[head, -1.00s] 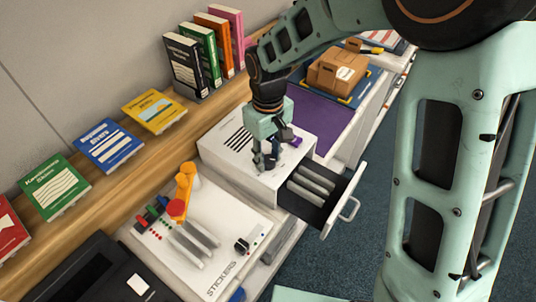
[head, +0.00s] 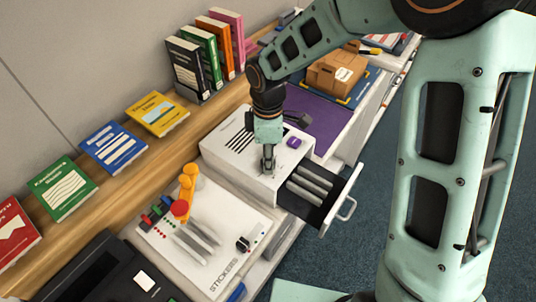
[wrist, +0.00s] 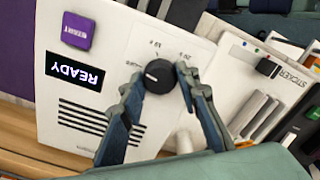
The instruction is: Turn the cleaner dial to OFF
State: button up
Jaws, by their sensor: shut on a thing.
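The cleaner is a white box (head: 222,160) with black vent slots, a purple button (head: 294,142) and a drawer (head: 318,187) pulled out at its right. In the wrist view the cleaner (wrist: 110,28) appears upside down, with a lit READY display (wrist: 75,73). Its round black dial (wrist: 158,75) has a short white mark pointing to picture left. Small labels around the dial are too small to read surely. My gripper (wrist: 160,80) is shut on the dial, one finger on each side. In the head view my gripper (head: 268,168) hides the dial.
A white sticker panel (head: 215,258) with levers and an orange arm (head: 187,190) stands in front of the cleaner. Behind lie a purple mat (head: 318,118) and cardboard boxes (head: 335,72). Books (head: 205,60) line the shelf at left. Carpet (head: 370,190) is clear at right.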

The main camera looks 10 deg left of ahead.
jog(key=shift+r+n, duration=0.1)
jog(key=shift+n, duration=0.5)
jog(key=shift+n+p, duration=0.3)
jog(key=o, duration=1.2)
jog(key=shift+c, duration=0.2)
notch_tip(320, 180, up, 12)
